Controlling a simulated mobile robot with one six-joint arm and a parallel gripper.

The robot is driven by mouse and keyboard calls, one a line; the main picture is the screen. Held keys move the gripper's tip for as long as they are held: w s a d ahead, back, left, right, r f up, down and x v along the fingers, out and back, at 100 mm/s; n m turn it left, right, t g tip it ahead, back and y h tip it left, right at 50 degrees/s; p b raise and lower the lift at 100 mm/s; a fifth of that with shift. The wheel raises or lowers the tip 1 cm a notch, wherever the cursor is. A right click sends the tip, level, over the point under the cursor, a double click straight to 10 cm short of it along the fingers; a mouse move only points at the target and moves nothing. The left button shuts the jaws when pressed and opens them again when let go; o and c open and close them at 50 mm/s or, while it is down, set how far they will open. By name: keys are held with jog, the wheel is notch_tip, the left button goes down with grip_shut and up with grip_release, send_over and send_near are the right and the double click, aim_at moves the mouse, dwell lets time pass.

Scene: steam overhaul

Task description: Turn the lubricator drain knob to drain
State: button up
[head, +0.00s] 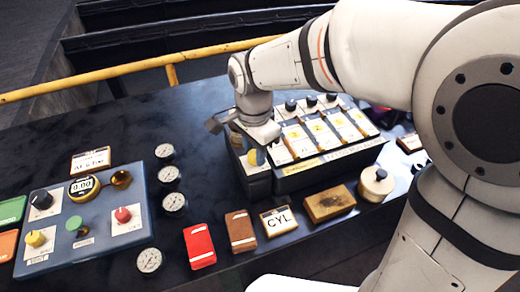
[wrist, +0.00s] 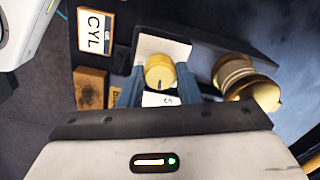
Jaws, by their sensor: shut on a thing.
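The drain knob is a yellow round knob (wrist: 159,72) on a white plate (wrist: 165,45) in the wrist view. A dark pointer mark shows on its face, and a small label sits below it, partly readable. My gripper (wrist: 160,82) has its two blue fingers on either side of the knob, shut on it. In the head view my gripper reaches down to the small dark box at the left end of the long panel. The yellow knob (head: 256,157) shows there beside it, partly hidden.
A brass cylinder (wrist: 238,78) stands close to the right of the knob in the wrist view. A CYL sign (head: 279,221), a wooden block (head: 329,204) and a red case (head: 199,246) lie in front. A blue control panel (head: 130,184) and several gauges are at left.

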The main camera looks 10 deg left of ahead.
jog(key=shift+w+r+m, duration=0.15)
jog(key=shift+m, duration=0.85)
jog(key=o, duration=1)
jog(key=shift+c, duration=0.2)
notch_tip(320, 180, up, 8)
jog(key=shift+f, duration=0.2)
